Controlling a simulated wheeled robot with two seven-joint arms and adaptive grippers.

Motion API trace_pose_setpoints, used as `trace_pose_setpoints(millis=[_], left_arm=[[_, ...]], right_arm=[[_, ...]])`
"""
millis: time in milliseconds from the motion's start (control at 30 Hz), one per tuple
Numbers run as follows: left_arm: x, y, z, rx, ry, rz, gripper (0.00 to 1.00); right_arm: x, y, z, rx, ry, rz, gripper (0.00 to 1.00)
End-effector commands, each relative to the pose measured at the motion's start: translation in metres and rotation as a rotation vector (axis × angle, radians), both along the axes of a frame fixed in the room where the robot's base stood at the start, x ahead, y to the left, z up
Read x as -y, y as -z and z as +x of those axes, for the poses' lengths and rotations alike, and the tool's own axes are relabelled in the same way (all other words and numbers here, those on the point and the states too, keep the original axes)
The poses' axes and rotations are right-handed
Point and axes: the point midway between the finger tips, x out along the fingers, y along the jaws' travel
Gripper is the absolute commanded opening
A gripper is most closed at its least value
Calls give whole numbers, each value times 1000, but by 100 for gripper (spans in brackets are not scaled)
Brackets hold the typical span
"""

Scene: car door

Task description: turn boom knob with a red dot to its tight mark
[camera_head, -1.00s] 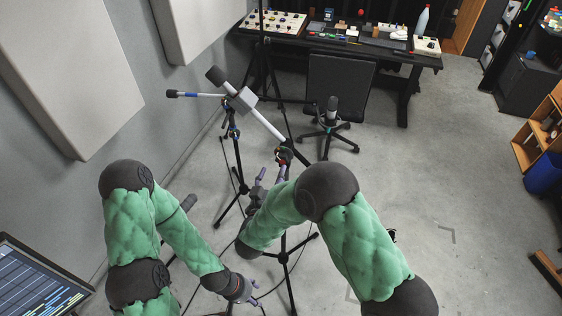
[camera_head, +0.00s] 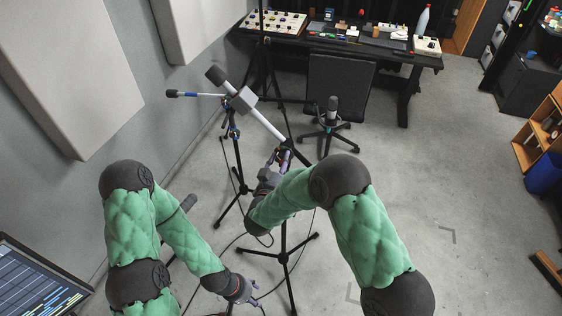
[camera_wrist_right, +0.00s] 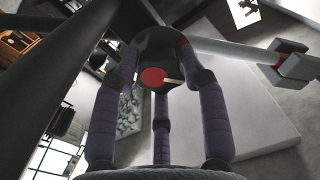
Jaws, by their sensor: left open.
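The boom knob is dark with a red dot (camera_wrist_right: 154,78) on its face and a short pale line beside the dot. It is in the middle of the right wrist view. The fingers of my right gripper (camera_wrist_right: 160,75) stand spread around the knob, one on each side and one below; I cannot tell if they touch it. In the head view my right gripper (camera_head: 279,158) is at the joint of the microphone stand, and its fingers hide most of the knob. My left gripper (camera_head: 255,298) is open and empty, low over the floor, away from the knob.
A pale boom tube (camera_head: 266,123) with a grey block (camera_head: 243,99) slants up left from the joint. A second stand (camera_head: 238,160) is on its left. The tripod legs (camera_head: 284,256) and cables spread below.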

Motion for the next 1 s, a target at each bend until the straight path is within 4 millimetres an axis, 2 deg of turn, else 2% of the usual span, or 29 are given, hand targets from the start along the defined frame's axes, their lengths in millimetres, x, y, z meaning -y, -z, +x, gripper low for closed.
trace_pose_setpoints(millis=[267,467,1000], left_arm=[[0,2,0,0,0,0,55],[0,13,0,0,0,0,55],[0,69,0,0,0,0,55]], right_arm=[[0,2,0,0,0,9,10],[0,3,0,19,0,73,10],[0,6,0,128,-1,466,10]])
